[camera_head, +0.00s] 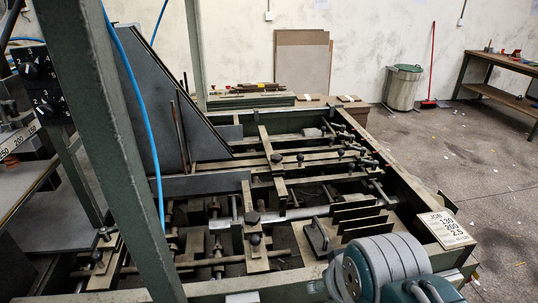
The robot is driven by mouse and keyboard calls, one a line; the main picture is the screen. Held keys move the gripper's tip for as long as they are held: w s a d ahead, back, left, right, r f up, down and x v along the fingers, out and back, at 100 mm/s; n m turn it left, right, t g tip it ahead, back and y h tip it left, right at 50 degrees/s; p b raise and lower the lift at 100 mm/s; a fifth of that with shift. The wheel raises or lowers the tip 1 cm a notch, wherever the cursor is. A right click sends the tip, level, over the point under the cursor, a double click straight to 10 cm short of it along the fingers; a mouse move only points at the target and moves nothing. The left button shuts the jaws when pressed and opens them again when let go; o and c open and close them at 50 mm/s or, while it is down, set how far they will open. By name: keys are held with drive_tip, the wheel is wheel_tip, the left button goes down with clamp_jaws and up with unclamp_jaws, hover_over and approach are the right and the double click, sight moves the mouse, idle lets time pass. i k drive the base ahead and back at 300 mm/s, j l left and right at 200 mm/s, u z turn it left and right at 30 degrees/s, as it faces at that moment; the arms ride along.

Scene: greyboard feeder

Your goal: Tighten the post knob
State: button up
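Several black knobs sit on the feeder's bars and blocks. Two stand on a flat upright bar near the middle, an upper knob (253,218) and a lower knob (254,239). Another knob (276,158) sits on a bar farther back, with more along the crossbar to its right. One more knob (103,232) is at the left front. I cannot tell which one is the post knob, or how tight any is. Part of my arm, grey and teal, shows at the bottom right. My gripper's fingers are not in view.
The green feeder frame surrounds rods, bars and upright dark plates (358,212). A job card (446,229) lies on its right corner. A thick green post (112,150) and a blue hose (152,120) cross the left side. The floor at right is mostly clear.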

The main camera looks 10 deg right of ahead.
sight(276, 158)
drive_tip(key=l, duration=0.4)
drive_tip(key=k+l, duration=0.15)
drive_tip(key=l, duration=0.7)
drive_tip(key=k+u, duration=0.05)
